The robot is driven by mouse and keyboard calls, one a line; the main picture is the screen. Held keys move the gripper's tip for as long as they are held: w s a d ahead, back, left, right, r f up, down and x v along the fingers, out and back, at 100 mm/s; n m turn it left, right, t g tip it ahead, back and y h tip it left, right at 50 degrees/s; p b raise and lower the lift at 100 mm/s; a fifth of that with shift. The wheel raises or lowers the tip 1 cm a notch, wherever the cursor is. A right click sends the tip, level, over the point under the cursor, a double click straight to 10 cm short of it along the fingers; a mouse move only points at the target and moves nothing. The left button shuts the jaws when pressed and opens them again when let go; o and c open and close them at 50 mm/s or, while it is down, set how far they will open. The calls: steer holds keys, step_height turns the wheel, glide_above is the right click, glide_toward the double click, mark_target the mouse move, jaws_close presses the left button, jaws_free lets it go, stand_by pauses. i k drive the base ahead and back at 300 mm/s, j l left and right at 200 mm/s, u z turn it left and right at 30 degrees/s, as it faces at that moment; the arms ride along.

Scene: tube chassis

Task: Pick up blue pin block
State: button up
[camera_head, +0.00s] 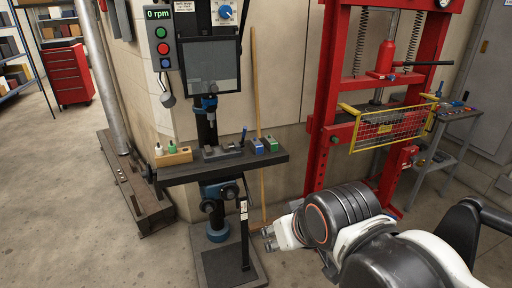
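A small blue block (257,147), probably the blue pin block, sits on the dark drill press table (185,173), toward its right end. Pins on the blue block are too small to make out. My gripper (267,239) is low, below and in front of the table's right side, well apart from the blue block. Its two fingertips appear apart, with nothing seen between them.
A grey vise (222,152) and a wooden block with small bottles (173,156) share the table. The drill press head and screen (211,66) hang above. A red press frame (328,110) with a yellow guard (388,130) stands right. Open floor lies front left.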

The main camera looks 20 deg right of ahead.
mark_target(257, 147)
steer(key=i+j+z, duration=0.1)
steer(key=j, duration=0.25)
steer(key=i+j+z, duration=0.1)
steer(key=i+j, duration=0.15)
steer(key=i+j+z, duration=0.1)
steer(key=j, duration=0.35)
steer(key=i+j+z, duration=0.1)
steer(key=i+j, duration=0.15)
steer(key=i+j+z, duration=0.1)
steer(key=j, duration=0.4)
